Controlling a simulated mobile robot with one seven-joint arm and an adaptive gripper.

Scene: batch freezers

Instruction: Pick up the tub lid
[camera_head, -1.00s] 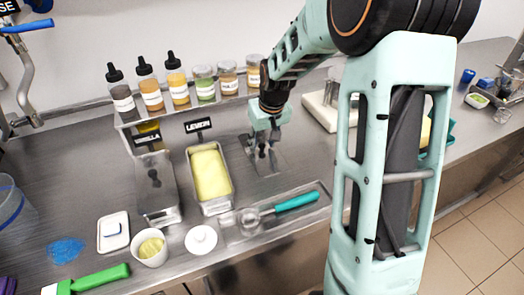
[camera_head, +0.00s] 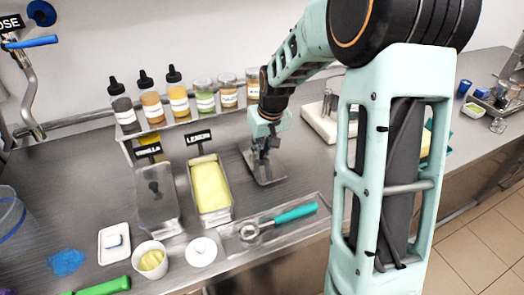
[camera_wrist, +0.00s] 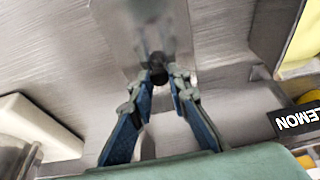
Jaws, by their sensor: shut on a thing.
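The tub lid (camera_head: 268,174) is a flat steel plate with a small black knob, right of the lemon tub (camera_head: 231,203) in the head view. My gripper (camera_head: 262,152) points down over it and is shut on the lid's knob. In the wrist view, my gripper (camera_wrist: 161,78) has its two blue-grey fingertips on either side of the black knob, with the lid plate (camera_wrist: 140,25) beyond. I cannot tell whether the lid touches the counter or is slightly above it.
The lidded vanilla tub (camera_head: 157,212) stands left of the lemon tub. A shelf of bottles and jars (camera_head: 179,97) runs behind. A tray with a teal-handled scoop (camera_head: 295,214) lies in front. A white block (camera_head: 325,125) stands to the right.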

